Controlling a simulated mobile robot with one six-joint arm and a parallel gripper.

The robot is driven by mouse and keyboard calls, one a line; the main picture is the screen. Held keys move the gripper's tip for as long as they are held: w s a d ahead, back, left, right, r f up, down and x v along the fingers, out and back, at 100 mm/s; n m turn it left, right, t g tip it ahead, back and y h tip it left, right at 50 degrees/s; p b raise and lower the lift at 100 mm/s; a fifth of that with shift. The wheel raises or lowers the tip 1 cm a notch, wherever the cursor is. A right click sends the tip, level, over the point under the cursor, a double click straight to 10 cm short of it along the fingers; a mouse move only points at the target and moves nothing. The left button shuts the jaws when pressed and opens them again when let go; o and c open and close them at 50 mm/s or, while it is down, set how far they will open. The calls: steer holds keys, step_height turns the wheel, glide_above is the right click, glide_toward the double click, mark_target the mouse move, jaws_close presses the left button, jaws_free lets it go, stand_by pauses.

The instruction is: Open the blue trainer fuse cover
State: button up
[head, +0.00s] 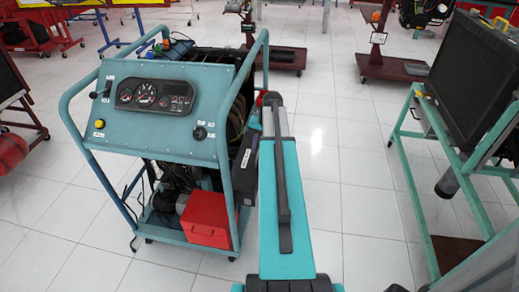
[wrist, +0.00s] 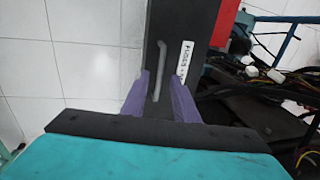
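The blue trainer (head: 150,130) stands left of centre in the head view, with gauges on its sloped panel. Its dark fuse box (head: 243,168) is on the right side, partly hidden by my arm. In the wrist view the dark fuse cover (wrist: 177,25) fills the upper middle, with a white label (wrist: 186,58) reading "FUSES" and a slim grey handle (wrist: 162,62). My gripper (wrist: 160,76) has two purple fingers spread apart, one on each side of the handle's lower part. A gap shows between each finger and the handle. The cover looks closed.
A red box (head: 207,218) sits on the trainer's lower shelf. Cables and hoses (wrist: 275,75) lie right of the cover in the wrist view. A green-framed stand with a dark screen (head: 475,75) is at the right. White tiled floor is clear between them.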

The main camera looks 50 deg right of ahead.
steer(key=shift+w+f, duration=0.15)
steer(key=shift+f, duration=0.15)
jaws_close()
steer(key=shift+r, duration=0.1)
stand_by(1.2)
